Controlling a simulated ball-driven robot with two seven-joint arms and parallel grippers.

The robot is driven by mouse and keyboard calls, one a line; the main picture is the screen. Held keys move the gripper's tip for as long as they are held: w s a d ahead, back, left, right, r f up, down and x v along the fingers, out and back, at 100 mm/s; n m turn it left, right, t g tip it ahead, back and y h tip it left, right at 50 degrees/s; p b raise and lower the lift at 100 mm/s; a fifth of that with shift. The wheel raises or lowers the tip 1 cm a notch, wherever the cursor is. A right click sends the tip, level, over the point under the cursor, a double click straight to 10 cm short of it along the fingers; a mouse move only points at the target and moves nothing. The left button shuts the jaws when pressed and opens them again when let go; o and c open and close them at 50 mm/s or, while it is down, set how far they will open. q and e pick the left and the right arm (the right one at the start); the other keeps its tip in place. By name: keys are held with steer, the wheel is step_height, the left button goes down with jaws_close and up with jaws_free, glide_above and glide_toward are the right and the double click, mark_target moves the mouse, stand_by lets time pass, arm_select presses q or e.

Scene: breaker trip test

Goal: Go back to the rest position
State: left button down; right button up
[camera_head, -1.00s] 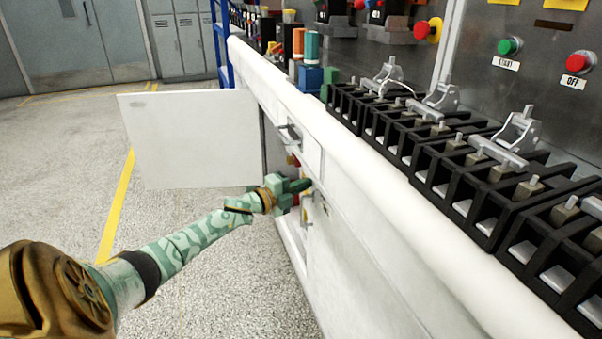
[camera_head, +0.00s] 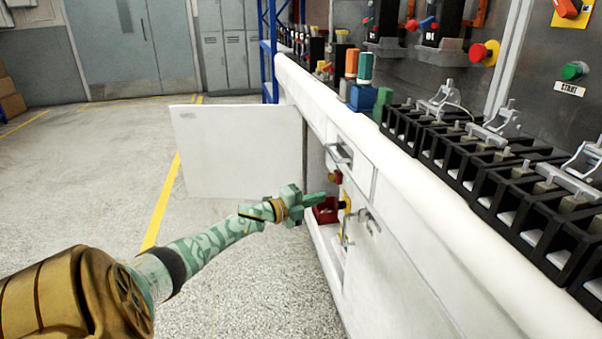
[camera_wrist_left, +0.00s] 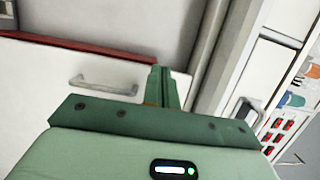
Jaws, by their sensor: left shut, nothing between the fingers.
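My left gripper (camera_head: 316,200) is shut and empty. In the head view it is in front of the open cupboard in the white bench (camera_head: 395,235), close to a red bin (camera_head: 325,212) and a yellow part (camera_head: 346,203) inside. I cannot tell from this view whether it touches anything. In the left wrist view the closed green fingers (camera_wrist_left: 163,88) point at a white panel with a grey handle (camera_wrist_left: 105,85). My right gripper does not show in either view.
The white cupboard door (camera_head: 240,150) stands open to the left. Drawer handles (camera_head: 340,153) stick out from the bench front. Black breaker racks (camera_head: 500,180) line the bench top. A red knob (camera_head: 484,52) is on the back panel. The speckled floor at left is clear.

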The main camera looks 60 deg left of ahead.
arm_select(q)
steer(key=a, duration=0.1)
steer(key=s+a, duration=0.2)
steer(key=a, duration=0.1)
steer(key=shift+r+b, duration=0.1)
steer(key=shift+b, duration=0.2)
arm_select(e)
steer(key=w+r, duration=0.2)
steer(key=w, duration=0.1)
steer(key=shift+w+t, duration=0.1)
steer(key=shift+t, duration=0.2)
